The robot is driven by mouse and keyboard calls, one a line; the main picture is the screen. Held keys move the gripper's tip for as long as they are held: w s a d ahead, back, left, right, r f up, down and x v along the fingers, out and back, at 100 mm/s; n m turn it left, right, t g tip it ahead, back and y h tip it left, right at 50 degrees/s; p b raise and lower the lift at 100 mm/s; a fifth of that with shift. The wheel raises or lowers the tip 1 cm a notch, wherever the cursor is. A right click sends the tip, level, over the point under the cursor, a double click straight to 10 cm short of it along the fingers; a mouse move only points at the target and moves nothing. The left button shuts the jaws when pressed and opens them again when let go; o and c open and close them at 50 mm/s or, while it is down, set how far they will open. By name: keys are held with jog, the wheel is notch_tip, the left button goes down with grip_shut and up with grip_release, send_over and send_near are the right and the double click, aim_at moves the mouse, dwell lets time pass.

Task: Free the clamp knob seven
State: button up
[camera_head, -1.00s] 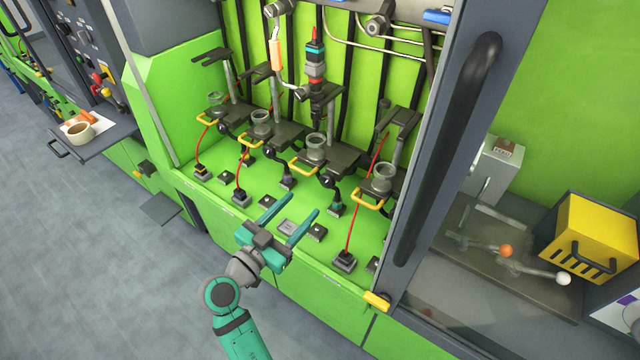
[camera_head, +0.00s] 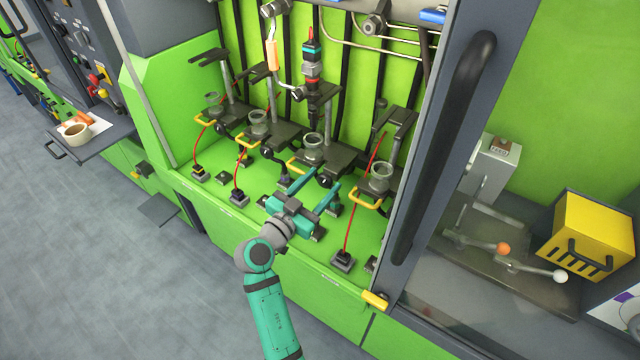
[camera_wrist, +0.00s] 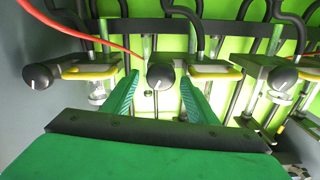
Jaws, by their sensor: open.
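My gripper (camera_head: 325,180) is open, its two teal fingers pointing into the green testbench. In the wrist view a black round knob (camera_wrist: 160,76) with a white mark lies between the green fingertips; I see no contact. The same knob (camera_head: 325,181) shows in the head view at the front of the third clamp station from the left. No number is readable, so I cannot confirm it is knob seven. Above that station stands an injector (camera_head: 312,72) with black, red and teal parts. A grey cup (camera_head: 313,148) sits at the station.
Similar knobs flank it in the wrist view, one left (camera_wrist: 37,76) and one right (camera_wrist: 283,76). A red cable (camera_wrist: 85,33) runs across the upper left. Yellow handles (camera_head: 366,203) stick out from the stations. A dark door frame with a handle (camera_head: 445,150) stands to the right.

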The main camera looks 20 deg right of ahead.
jog(key=c, duration=1.1)
jog(key=shift+o, duration=0.2)
jog(key=shift+n, duration=0.3)
jog(key=n, duration=0.9)
jog(key=shift+w+a+f+n, duration=0.1)
jog(key=shift+w+f+n, duration=0.05)
jog(key=shift+n, duration=0.25)
jog(key=n, duration=0.5)
jog(key=shift+f, duration=0.15)
jog(key=n, duration=0.5)
jog(key=shift+w+f, duration=0.1)
jog(key=shift+f, duration=0.05)
